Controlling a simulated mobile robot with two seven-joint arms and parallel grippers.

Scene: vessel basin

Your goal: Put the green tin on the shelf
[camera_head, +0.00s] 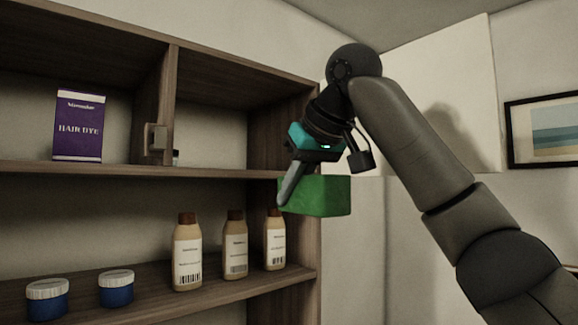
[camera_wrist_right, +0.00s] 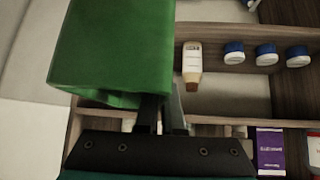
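The green tin (camera_head: 318,197) is a box-shaped, plain green thing. It hangs in the air at the right end of the shelf unit, in front of its side panel. My right gripper (camera_head: 290,186) is shut on the tin near one edge, with one finger showing along the tin's left end. In the right wrist view the tin (camera_wrist_right: 115,50) fills the upper left, and the fingers (camera_wrist_right: 162,112) meet its lower right edge. The wooden shelf (camera_head: 215,169) has an upper and a lower board. My left gripper is not in view.
A purple hair dye box (camera_head: 79,126) stands on the upper board. Three bottles (camera_head: 187,254) and two blue jars (camera_head: 117,289) stand on the lower board. An upright divider (camera_head: 152,110) splits the upper level, and the bay right of it looks mostly free.

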